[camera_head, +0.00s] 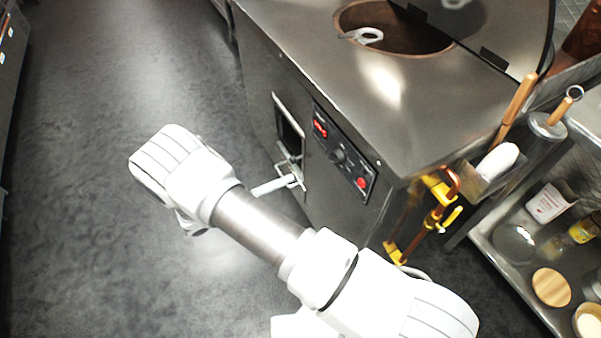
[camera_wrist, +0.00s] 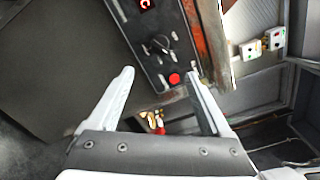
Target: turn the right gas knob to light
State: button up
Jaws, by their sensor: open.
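The control panel (camera_head: 343,152) is a dark strip on the steel front of the tandoor, with a red display, a dark round knob (camera_head: 338,157) and a red button (camera_head: 361,183). The panel (camera_wrist: 180,58) also shows in the wrist view, with the dark knob (camera_wrist: 160,46) near its middle and the red button (camera_wrist: 174,79) below. I cannot tell whether this knob is the right gas knob. My gripper (camera_wrist: 160,76) is open and empty. Its fingers lie on either side of the panel's lower end in the picture, with no visible contact on the knob.
The tandoor's round mouth (camera_head: 392,27) is open on top. An opening (camera_head: 289,122) in its front is left of the panel. Yellow gas pipes (camera_head: 436,215) stand at the right corner. A steel shelf (camera_head: 487,245) holds jars and bowls. The floor (camera_head: 90,230) at left is clear.

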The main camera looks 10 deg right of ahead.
jog(key=shift+v, duration=1.2)
jog(key=shift+r, duration=0.1)
jog(key=s+d+r+m+g+y+p, duration=0.15)
jog(key=d+r+m+g+y, duration=0.3)
jog(key=r+m, duration=0.5)
jog(key=s+d+r+m+g+y+p, duration=0.1)
jog(key=d+r+m+g+y+p, duration=0.2)
jog(key=d+r+m, duration=0.7)
jog(key=s+d+r+m+t+y+p, duration=0.1)
jog(key=s+r+m+t+y+p, duration=0.1)
jog(key=s+r+m, duration=0.5)
jog(key=s+d+r+m+t+y+p, duration=0.1)
jog(key=s+r+m+t+y, duration=0.3)
jog(key=r, duration=1)
jog(key=s+m+y+p, duration=0.1)
jog(key=s+m+y, duration=0.2)
jog(key=s+m, duration=0.1)
jog(key=shift+r, duration=0.4)
